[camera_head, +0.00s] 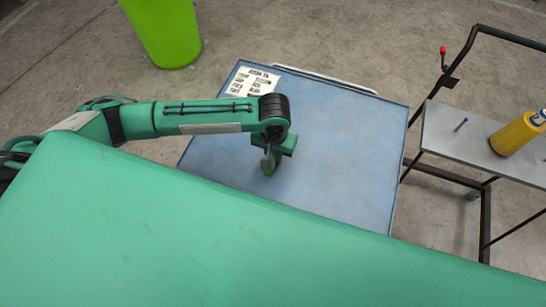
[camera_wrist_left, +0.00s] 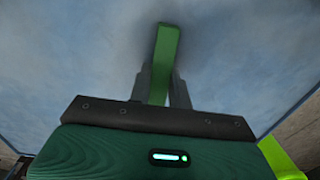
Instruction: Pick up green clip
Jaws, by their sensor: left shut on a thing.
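The green clip (camera_wrist_left: 165,50) shows in the left wrist view as a narrow green bar between the two grey fingers of my left gripper (camera_wrist_left: 160,82). The gripper is shut on it, and the clip's far end sticks out past the fingertips. In the head view my left gripper (camera_head: 268,163) points down over the blue tabletop (camera_head: 330,150). The clip is mostly hidden there by the gripper and wrist. I cannot tell whether the clip touches the tabletop. My right gripper is in neither view.
A printed sheet (camera_head: 253,80) lies at the tabletop's back left. A bright green bin (camera_head: 163,30) stands on the floor behind. On the right, a metal cart (camera_head: 455,145) holds a yellow cylinder (camera_head: 515,135). The tabletop's right half is clear.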

